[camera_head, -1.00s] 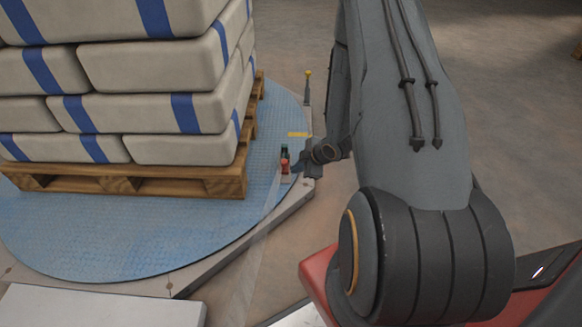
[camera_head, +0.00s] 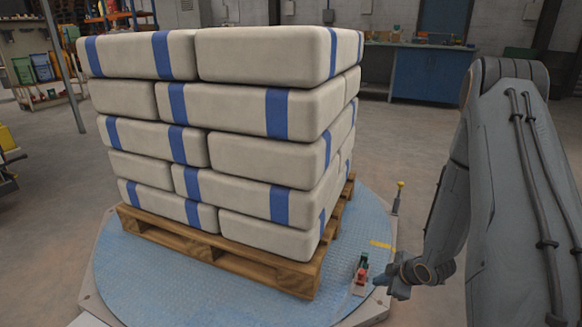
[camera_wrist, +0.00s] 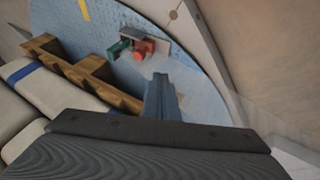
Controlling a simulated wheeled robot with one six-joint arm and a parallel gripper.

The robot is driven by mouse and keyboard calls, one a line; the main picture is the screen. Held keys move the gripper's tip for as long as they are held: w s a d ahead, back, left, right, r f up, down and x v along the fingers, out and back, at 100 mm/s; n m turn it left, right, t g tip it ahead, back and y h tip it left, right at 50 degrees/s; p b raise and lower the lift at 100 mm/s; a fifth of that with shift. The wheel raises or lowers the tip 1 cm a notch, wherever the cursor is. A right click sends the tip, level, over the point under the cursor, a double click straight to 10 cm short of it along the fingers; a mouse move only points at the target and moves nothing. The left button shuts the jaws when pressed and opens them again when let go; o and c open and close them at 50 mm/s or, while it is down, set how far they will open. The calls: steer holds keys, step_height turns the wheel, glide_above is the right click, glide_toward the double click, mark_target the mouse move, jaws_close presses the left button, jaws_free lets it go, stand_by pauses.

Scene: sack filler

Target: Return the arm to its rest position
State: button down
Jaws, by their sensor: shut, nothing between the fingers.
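My gripper (camera_head: 382,280) is at the right edge of the blue turntable in the head view, at the end of my dark grey arm. In the wrist view its fingers (camera_wrist: 161,84) are together, with nothing between them. They point towards a small control block with a green part (camera_wrist: 119,48) and a red part (camera_wrist: 143,49) on a pale base, apart from it in that picture. The same block (camera_head: 361,272) shows just left of my gripper in the head view. My arm reaches down along the right side of the picture.
Stacked white sacks with blue bands (camera_head: 243,110) stand on a wooden pallet (camera_head: 222,257) on the round blue turntable (camera_head: 140,277). A yellow-topped post (camera_head: 398,197) stands at the turntable's right edge. A blue workbench (camera_head: 428,73) is at the back. Open floor lies between.

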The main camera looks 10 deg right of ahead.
steer(key=w+a+r+h, duration=0.1)
steer(key=w+a+r, duration=0.2)
steer(key=a+r, duration=0.35)
steer(key=s+a+r+m+g+h, duration=0.1)
steer(key=s+a+r+m, duration=0.15)
steer(key=a+r, duration=0.6)
steer(key=s+a+r+m+g, duration=0.1)
steer(key=s+a+r+m, duration=0.15)
steer(key=a+r, duration=0.55)
steer(key=s+a+r+m+g+y, duration=0.1)
steer(key=s+a+r+g, duration=0.1)
steer(key=s+a+r, duration=0.5)
steer(key=s+a+r+g, duration=0.1)
steer(key=s+a+r, duration=0.15)
steer(key=s, duration=0.95)
steer(key=s+a+r+m+g+y, duration=0.1)
steer(key=s+a+r+g, duration=0.1)
steer(key=s+a+r, duration=0.55)
steer(key=s+d+r+m+h+p, duration=0.1)
steer(key=d+r+m+p, duration=0.4)
steer(key=d+r+p, duration=1.7)
steer(key=h+p, duration=0.1)
steer(key=p, duration=1.1)
steer(key=shift+d+r+m+p, duration=0.3)
steer(key=shift+p, duration=0.1)
